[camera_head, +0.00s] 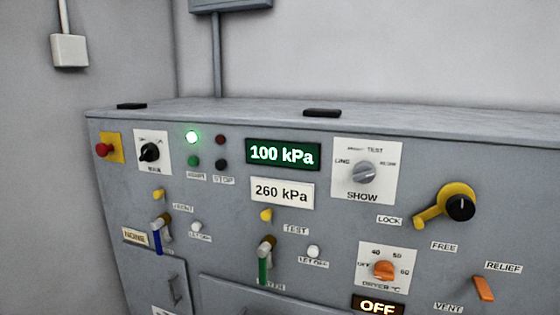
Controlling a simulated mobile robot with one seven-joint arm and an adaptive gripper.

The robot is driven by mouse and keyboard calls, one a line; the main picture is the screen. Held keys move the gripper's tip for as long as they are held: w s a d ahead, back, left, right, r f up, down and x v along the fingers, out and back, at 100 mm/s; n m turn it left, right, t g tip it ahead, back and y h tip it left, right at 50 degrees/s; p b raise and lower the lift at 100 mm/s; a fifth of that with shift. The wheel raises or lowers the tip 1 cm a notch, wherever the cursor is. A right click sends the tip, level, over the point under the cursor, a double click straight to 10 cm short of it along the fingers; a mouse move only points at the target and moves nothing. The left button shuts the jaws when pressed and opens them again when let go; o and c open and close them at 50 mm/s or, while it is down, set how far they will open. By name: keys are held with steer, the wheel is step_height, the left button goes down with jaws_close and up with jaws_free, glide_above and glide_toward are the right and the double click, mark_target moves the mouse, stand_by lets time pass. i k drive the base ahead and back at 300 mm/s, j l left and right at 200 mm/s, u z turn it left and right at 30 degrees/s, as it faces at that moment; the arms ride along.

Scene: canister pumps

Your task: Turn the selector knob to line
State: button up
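The grey selector knob (364,172) sits on a white square plate (347,187) marked SHOW, on the upper right part of the grey panel. The plate has small labels around the knob: one at its left reads like LINE, TEST is above, and another small one is at the upper right. The knob's grip ridge looks slanted from lower left to upper right. I cannot tell for sure which label it points to. My gripper is not in view, and nothing covers the knob.
A green display (282,153) reads 100 kPa, above a white plate (281,191) reading 260 kPa. A yellow-and-black lock handle (457,205) sticks out right of the knob. An orange dryer knob (384,270) is below. Green-handled (264,262) and blue-handled (158,236) levers protrude lower left.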

mark_target(364, 172)
steer(key=k+l+z, duration=0.1)
steer(key=k+l, duration=0.85)
steer(key=l, duration=0.3)
steer(key=k+z, duration=0.05)
